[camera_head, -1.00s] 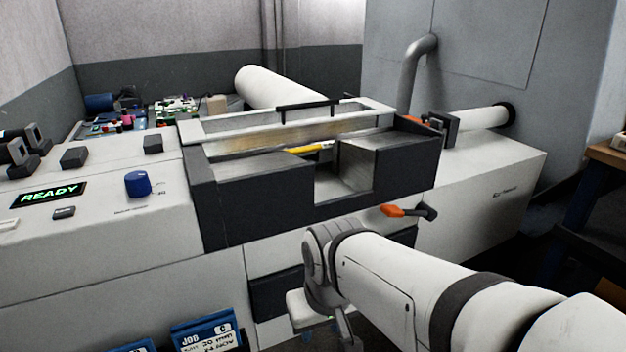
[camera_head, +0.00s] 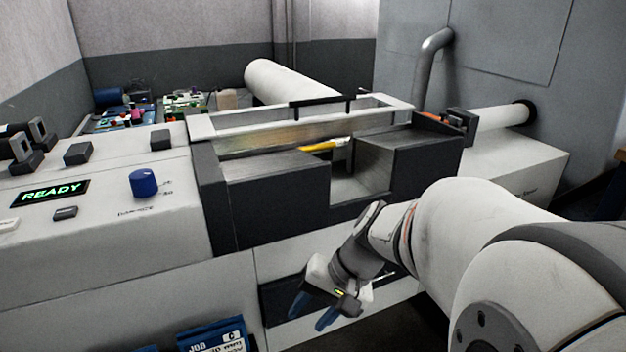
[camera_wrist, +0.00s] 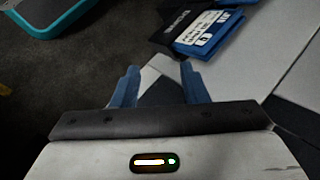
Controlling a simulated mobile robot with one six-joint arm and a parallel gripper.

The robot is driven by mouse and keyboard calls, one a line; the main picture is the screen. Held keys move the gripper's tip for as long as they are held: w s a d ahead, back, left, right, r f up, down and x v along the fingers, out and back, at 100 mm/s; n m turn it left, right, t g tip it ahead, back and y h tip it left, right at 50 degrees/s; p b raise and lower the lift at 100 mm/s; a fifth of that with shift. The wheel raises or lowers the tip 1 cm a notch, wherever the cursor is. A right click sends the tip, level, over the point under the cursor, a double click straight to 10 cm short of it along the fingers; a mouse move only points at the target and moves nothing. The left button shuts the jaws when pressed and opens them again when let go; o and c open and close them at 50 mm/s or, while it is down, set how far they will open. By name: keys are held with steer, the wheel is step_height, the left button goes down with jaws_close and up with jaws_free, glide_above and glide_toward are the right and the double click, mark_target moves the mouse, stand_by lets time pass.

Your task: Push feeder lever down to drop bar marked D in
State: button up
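My gripper (camera_head: 313,311) hangs low in front of the machine, its blue fingertips pointing down. In the wrist view its two fingers (camera_wrist: 159,85) stand apart with nothing between them. The feeder lever with the orange handle is not visible now; my arm covers the area of the machine's front where it was. No bar marked D can be made out. A yellow piece (camera_head: 322,146) lies inside the open recess of the machine (camera_head: 275,205).
A READY display (camera_head: 55,192) and blue knob (camera_head: 143,182) are on the left panel. A blue JOB C card (camera_head: 212,338) is low on the front; a blue card (camera_wrist: 205,38) shows in the wrist view. A teal-rimmed tray (camera_wrist: 75,14) lies on the dark floor.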

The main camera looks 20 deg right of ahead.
steer(key=w+d+r+m+t+y+b, duration=0.1)
steer(key=w+d+m+t, duration=0.4)
steer(key=d, duration=0.2)
steer(key=w+d+r+m+t+y, duration=0.1)
steer(key=w+d+m+t+y, duration=0.1)
steer(key=w+d+m+t, duration=0.45)
steer(key=s+d+m+t+h, duration=0.2)
steer(key=d+m+t+h, duration=0.4)
steer(key=d, duration=1.2)
steer(key=shift+n+g+h, duration=0.55)
steer(key=shift+n+h, duration=0.05)
steer(key=shift+n, duration=0.25)
steer(key=w+p, duration=0.1)
steer(key=w, duration=0.6)
steer(key=shift+a+r, duration=0.1)
steer(key=shift+a, duration=0.05)
steer(key=shift+c, duration=0.4)
jaws_close()
